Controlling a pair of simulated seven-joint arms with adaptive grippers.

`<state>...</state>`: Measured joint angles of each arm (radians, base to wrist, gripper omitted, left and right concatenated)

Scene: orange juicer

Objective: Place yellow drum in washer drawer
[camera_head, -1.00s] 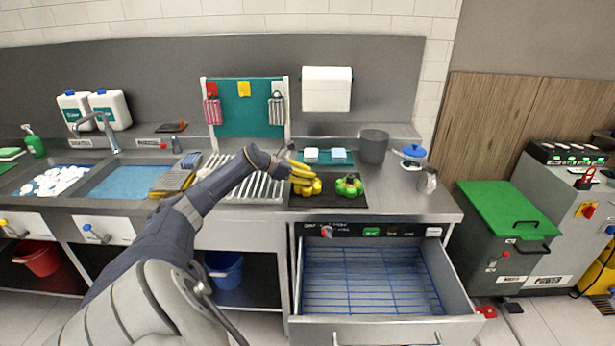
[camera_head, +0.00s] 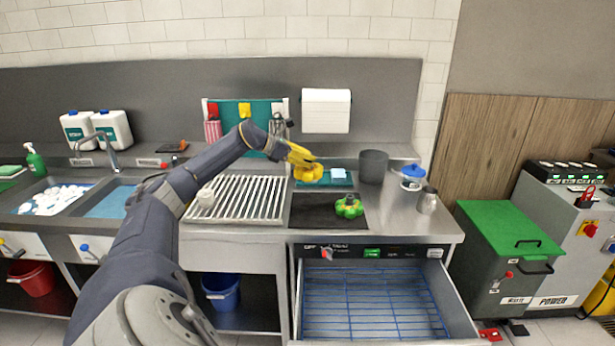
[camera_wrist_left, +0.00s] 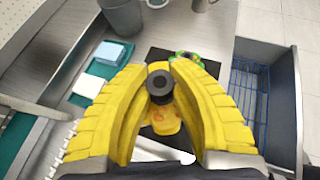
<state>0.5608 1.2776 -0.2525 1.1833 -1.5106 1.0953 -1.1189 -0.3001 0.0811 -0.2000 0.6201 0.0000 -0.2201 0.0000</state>
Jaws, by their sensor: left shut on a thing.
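The yellow drum (camera_head: 307,174) has a dark knob on top and hangs over the back of the black mat (camera_head: 312,218). My left gripper (camera_head: 303,160), with yellow fingers, is shut on it from above. In the left wrist view, the fingers flank the drum's dark knob (camera_wrist_left: 160,84), and its yellow lobes show below. The washer drawer (camera_head: 372,295), a grey box with a blue wire rack, is pulled out and empty below the counter, to the right of the drum. The drawer also shows in the wrist view (camera_wrist_left: 284,105). My right gripper is out of view.
A green drum (camera_head: 349,207) sits on the mat. Behind are a teal tray (camera_head: 340,180) with light blocks and a grey pot (camera_head: 373,167). A steel jug (camera_head: 427,201) and blue-lidded pot (camera_head: 412,177) stand right. A slatted rack (camera_head: 240,198) lies left.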

